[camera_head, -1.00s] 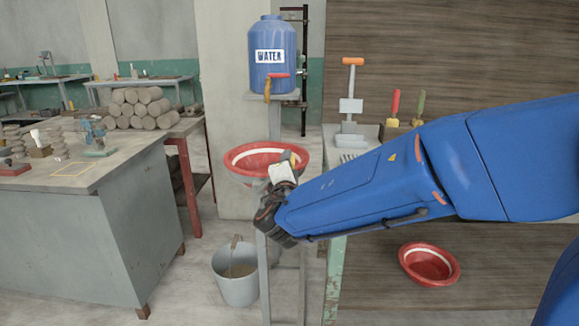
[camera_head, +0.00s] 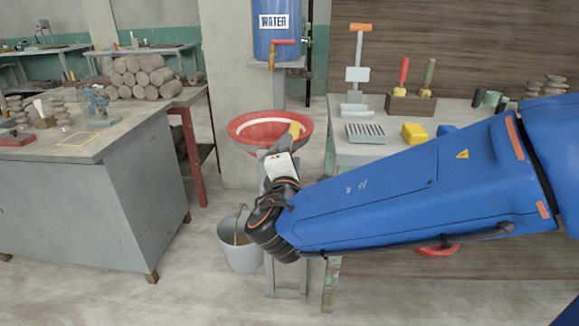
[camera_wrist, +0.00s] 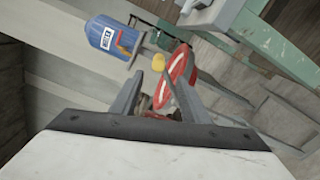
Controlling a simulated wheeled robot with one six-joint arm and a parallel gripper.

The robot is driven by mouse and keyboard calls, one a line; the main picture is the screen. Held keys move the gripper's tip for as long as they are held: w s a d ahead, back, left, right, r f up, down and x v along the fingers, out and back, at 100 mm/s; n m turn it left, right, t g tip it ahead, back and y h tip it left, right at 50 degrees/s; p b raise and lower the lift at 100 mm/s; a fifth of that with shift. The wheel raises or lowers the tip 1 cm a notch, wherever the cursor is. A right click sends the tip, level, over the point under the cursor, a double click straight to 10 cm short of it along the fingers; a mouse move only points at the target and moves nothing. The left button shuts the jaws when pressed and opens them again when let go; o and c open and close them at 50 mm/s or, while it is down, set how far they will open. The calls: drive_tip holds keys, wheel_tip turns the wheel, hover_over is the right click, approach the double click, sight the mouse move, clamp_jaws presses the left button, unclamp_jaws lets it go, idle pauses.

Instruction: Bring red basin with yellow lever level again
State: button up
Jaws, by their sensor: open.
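The red basin (camera_head: 240,131) with a pale band inside sits on a stand below the blue water tank in the head view. Its yellow lever (camera_head: 295,130) sticks up at the right rim. I cannot tell the exact tilt of the basin. My gripper (camera_head: 286,150) is in front of the basin's near right side, close below the lever, and partly hides the rim. In the wrist view the jaws (camera_wrist: 155,95) are open with nothing held. The red basin (camera_wrist: 178,68) and the yellow lever (camera_wrist: 158,62) lie just beyond the fingertips.
The blue water tank (camera_head: 276,38) with its orange tap (camera_head: 284,42) is above the basin. A grey bucket (camera_head: 240,252) stands below. A worktable with a yellow block (camera_head: 414,133) is at right. Another red basin (camera_head: 437,250) is mostly hidden behind my arm.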

drive_tip(key=shift+s, duration=2.9)
drive_tip(key=s+d+f+m+g+h, duration=0.1)
drive_tip(key=d+f+m+g+h, duration=0.3)
drive_tip(key=d, duration=0.9)
drive_tip(key=s+d+f+m+g+h, duration=0.15)
drive_tip(key=d+f+m+g, duration=0.3)
drive_tip(key=d, duration=0.85)
drive_tip(key=s+d+f+m+g+y, duration=0.2)
drive_tip(key=s+m+y, duration=0.1)
drive_tip(key=s+m, duration=0.3)
drive_tip(key=s+d+f+m+g+y, duration=0.2)
drive_tip(key=s+m, duration=0.4)
drive_tip(key=s, duration=0.3)
drive_tip(key=shift+s+d+f+m+g+y, duration=0.4)
drive_tip(key=shift+d+f+y, duration=0.15)
drive_tip(key=shift+d+f, duration=0.25)
